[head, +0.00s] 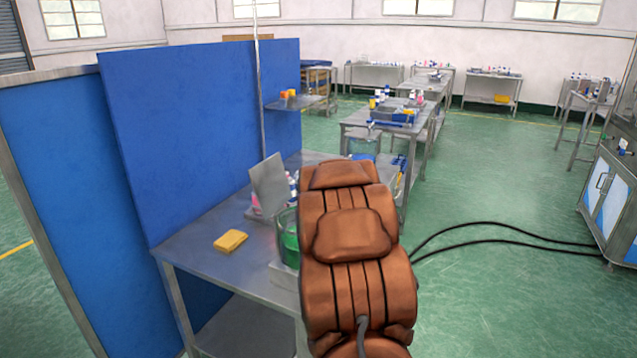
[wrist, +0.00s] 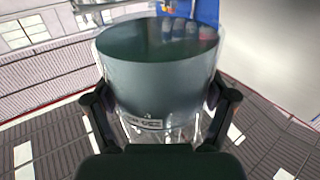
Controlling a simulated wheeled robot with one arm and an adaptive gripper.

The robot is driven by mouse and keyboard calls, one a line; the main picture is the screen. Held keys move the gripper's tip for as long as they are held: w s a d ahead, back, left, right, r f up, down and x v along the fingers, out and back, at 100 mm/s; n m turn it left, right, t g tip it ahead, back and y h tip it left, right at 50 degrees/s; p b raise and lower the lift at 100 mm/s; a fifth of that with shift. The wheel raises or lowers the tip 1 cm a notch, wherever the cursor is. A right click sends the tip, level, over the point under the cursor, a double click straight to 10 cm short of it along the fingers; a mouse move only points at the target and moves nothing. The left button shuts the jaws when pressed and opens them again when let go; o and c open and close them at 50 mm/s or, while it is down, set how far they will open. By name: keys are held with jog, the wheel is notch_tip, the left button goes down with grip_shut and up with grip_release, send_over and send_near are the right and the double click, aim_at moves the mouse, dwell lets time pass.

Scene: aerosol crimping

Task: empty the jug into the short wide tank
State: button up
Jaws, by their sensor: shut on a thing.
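In the wrist view the jug (wrist: 158,85), a clear wide vessel with dark grey-green contents and a small label, fills the middle. My gripper (wrist: 160,108) is shut on it, with one dark finger on each side. In the head view a clear container with green contents (head: 290,245) stands at the near right of the table, partly hidden behind my brown-covered arm. I cannot tell whether it is the short wide tank or the held jug. My gripper is hidden by the arm in the head view.
The metal table (head: 200,243) carries a yellow cloth (head: 230,241), a tilted grey plate (head: 269,185) and small bottles behind it. A blue partition (head: 190,140) stands along the table's left side. Black cables (head: 490,230) cross the green floor at right. Other benches stand farther back.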

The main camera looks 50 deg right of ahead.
jog(key=shift+f, duration=0.8)
jog(key=n, duration=0.1)
jog(key=s+d+r+n+p, duration=0.1)
jog(key=n+p, duration=0.1)
jog(key=n, duration=0.1)
jog(key=shift+s+d+r, duration=0.2)
jog(key=shift+d+r, duration=0.05)
jog(key=shift+d, duration=0.1)
jog(key=n, duration=0.3)
jog(key=shift+s+d+r+p, duration=0.15)
jog(key=shift+s+d+p, duration=0.15)
jog(key=shift+d+p, duration=0.1)
jog(key=shift+s+d+f+n, duration=0.1)
jog(key=shift+f+n, duration=0.05)
jog(key=shift+n, duration=0.4)
jog(key=shift+d+f+n, duration=0.1)
jog(key=shift+n, duration=0.45)
jog(key=shift+f+n+b, duration=0.55)
jog(key=shift+n+b, duration=0.3)
jog(key=shift+n, duration=0.15)
jog(key=shift+b, duration=0.4)
jog(key=shift+a+f+n+b, duration=0.1)
jog(key=shift+f+n+b, duration=0.1)
jog(key=shift+n+b, duration=0.65)
jog(key=shift+f+n+b, duration=0.2)
jog(key=shift+n+b, duration=0.35)
jog(key=shift+b, duration=0.6)
jog(key=shift+w+a+n+b, duration=0.2)
jog(key=shift+a+n+b, duration=0.05)
jog(key=shift+n+b, duration=1)
